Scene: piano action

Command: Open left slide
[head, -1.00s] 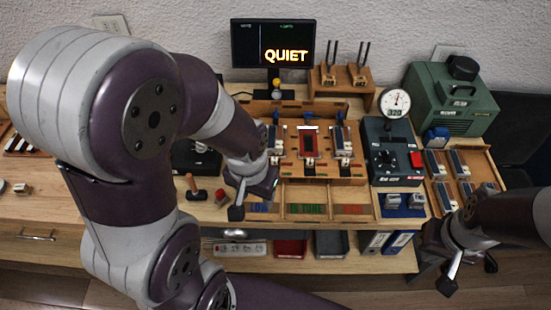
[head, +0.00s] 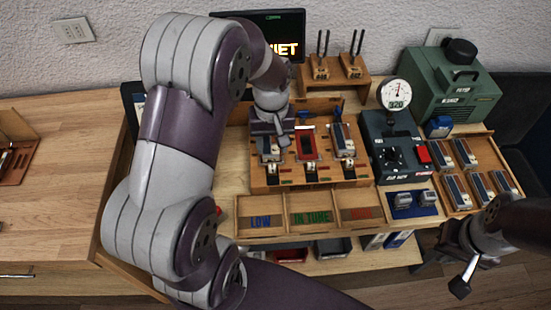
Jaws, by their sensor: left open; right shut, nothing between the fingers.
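A wooden rack (head: 310,182) holds three narrow units side by side. The left unit (head: 271,155) has a grey top and sits below my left gripper. The middle unit (head: 307,146) is red-framed, and the right unit (head: 342,140) is grey. My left gripper (head: 279,141) is open, pointing down over the upper part of the left unit. It hides part of that unit, and I cannot tell whether it touches it. My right gripper (head: 462,287) is shut and empty, low at the right, away from the rack.
Bins marked LOW (head: 261,222), IN TUNE (head: 311,218) and a third line the bench front. A dark control box (head: 396,150) with a dial gauge (head: 397,95) stands right of the rack. A green machine (head: 455,92) is behind. The bench at left is mostly clear.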

